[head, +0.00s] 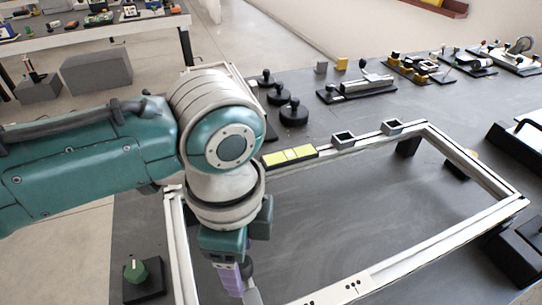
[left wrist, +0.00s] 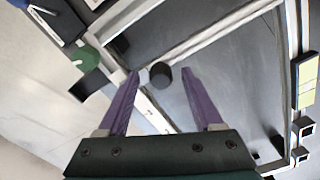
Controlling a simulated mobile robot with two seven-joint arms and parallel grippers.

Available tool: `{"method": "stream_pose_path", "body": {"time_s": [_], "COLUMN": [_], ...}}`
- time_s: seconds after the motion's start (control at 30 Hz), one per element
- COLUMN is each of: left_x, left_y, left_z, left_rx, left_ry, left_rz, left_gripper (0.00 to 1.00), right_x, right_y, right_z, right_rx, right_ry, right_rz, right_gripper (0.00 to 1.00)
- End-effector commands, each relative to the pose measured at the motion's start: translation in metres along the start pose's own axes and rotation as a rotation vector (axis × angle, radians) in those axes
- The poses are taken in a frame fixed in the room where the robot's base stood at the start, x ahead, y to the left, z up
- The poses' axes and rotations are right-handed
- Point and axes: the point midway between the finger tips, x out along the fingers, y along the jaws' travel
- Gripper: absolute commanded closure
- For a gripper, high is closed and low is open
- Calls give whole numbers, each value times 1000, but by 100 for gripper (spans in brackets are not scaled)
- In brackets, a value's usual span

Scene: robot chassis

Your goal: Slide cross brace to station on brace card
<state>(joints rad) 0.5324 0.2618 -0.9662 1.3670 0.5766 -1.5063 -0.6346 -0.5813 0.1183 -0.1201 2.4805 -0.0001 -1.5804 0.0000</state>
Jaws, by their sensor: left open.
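A pale rectangular frame (head: 445,238) lies on the dark table. The cross brace (left wrist: 222,38) shows in the left wrist view as a pale bar running parallel to the frame's left rail; my arm hides most of it in the head view. A dark round knob (left wrist: 161,73) sits at its near end. My left gripper (head: 236,291) points down there, its purple fingers (left wrist: 162,76) open on either side of the knob in the picture; contact cannot be told. The yellow brace card (head: 289,155) lies along the far rail. My right gripper is not in view.
Two small square sockets (head: 343,139) stand on the far rail. A green knob on a dark block (head: 136,268) is left of the frame. Black knobbed weights (head: 293,112) and a row of parts stand behind. The table inside the frame is mostly clear.

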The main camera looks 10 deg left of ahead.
Motion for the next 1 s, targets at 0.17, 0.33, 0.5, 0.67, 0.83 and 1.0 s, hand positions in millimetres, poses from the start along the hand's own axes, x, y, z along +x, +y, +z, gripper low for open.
{"method": "stream_pose_path", "body": {"time_s": [0.17, 0.33, 0.5, 0.67, 0.83, 1.0], "left_x": [8, 7, 7, 7, 7, 7], "left_y": [0, 0, 0, 0, 0, 0], "left_z": [0, 0, 0, 0, 0, 0], "left_rx": [0, 0, -1, -1, -1, -1], "left_ry": [0, 0, 0, 0, 1, 1], "left_rz": [-1, -1, -1, -1, -1, -1], "left_gripper": [33, 33, 50, 68, 87, 100], "right_x": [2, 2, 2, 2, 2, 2], "right_y": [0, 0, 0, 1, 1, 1], "right_z": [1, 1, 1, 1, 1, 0], "right_rx": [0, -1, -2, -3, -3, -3], "right_ry": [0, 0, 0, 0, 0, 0], "right_rz": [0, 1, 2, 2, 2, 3], "right_gripper": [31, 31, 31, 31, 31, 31]}}
